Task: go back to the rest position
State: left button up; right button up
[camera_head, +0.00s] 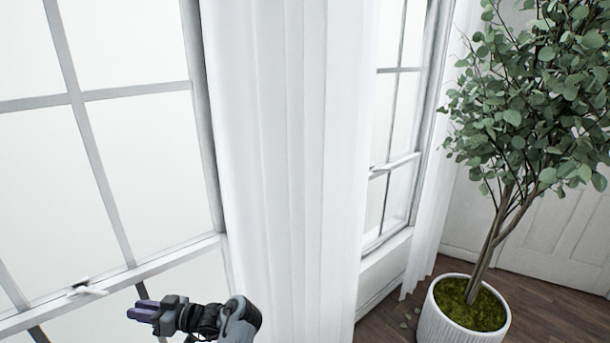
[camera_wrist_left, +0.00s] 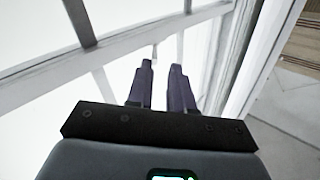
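My left gripper (camera_head: 142,311) is in front of the window at the lower left of the head view, with its purple fingers pointing left. In the left wrist view, the two fingers (camera_wrist_left: 162,68) are slightly apart, with a narrow empty gap between them. The gripper is open a little and holds nothing. My right gripper is in neither view. No sewing cabinet shows.
A white curtain (camera_head: 295,150) hangs beside the window (camera_head: 140,140), close to my left arm. A potted tree (camera_head: 462,318) stands on the dark wood floor (camera_head: 545,312) at the right. A white door (camera_head: 560,235) is behind it.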

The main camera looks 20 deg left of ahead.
pick_arm(q)
jog(key=s+a+f+m+t+y, duration=0.35)
jog(key=s+f+m+t, duration=0.3)
jog(key=s+f, duration=0.7)
jog(key=w+d+f+m+t+h, duration=0.1)
jog(key=d+f+m+t+h, duration=0.3)
jog(key=d+h, duration=0.65)
jog(key=d+f+m+t+h, duration=0.1)
jog(key=d+m+t+h, duration=0.4)
jog(key=d, duration=1)
jog(key=s+d+r+m+g+h, duration=0.2)
jog(key=s+d+m+g+h, duration=0.15)
jog(key=d, duration=0.25)
jog(key=s+d+r+m+g+h, duration=0.2)
jog(key=s+d+g, duration=0.1)
jog(key=s+d, duration=0.25)
notch_tip(320, 180, up, 32)
jog(key=p, duration=3.2)
jog(key=shift+s+d+r+n+p, duration=0.15)
jog(key=shift+s+d+n+p, duration=0.1)
jog(key=shift+n+p, duration=0.15)
